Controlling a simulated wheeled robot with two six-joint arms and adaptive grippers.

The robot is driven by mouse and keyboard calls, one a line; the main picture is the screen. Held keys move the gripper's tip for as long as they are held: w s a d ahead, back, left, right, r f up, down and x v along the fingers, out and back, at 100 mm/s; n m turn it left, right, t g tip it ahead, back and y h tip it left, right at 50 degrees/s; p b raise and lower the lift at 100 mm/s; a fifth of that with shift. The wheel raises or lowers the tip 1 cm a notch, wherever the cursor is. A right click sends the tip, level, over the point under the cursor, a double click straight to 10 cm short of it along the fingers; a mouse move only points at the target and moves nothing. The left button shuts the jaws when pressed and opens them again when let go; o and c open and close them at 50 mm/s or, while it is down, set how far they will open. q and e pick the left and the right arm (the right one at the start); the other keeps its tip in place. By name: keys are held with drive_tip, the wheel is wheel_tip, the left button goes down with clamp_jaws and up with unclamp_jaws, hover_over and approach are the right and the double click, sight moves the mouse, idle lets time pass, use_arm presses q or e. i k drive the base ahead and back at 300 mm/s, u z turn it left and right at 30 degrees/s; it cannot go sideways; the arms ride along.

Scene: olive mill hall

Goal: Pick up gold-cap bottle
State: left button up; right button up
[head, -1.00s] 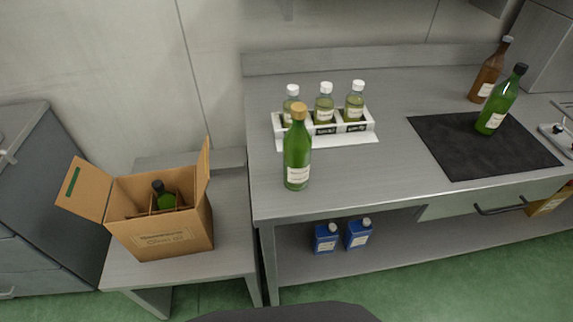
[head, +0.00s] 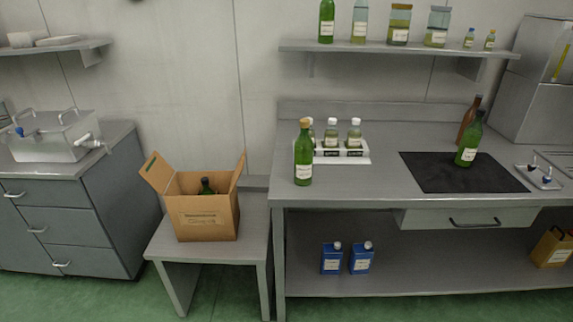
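The gold-cap bottle (head: 303,154) is green glass with a pale label and stands upright near the left end of the steel workbench (head: 370,188). It stands in front of a white rack (head: 356,156) holding clear bottles with white caps, and partly hides one of them. Neither of my grippers shows in the head view.
An open cardboard box (head: 208,219) with a dark-capped green bottle (head: 206,187) inside stands on a lower table at left. A dark mat (head: 440,176) bears a black-capped green bottle (head: 469,141); a brown bottle (head: 468,118) stands behind. A shelf (head: 400,48) of bottles and jars hangs above.

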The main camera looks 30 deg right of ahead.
sight(303, 146)
drive_tip(key=u, duration=0.55)
drive_tip(key=i, duration=1.35)
drive_tip(key=z, duration=0.5)
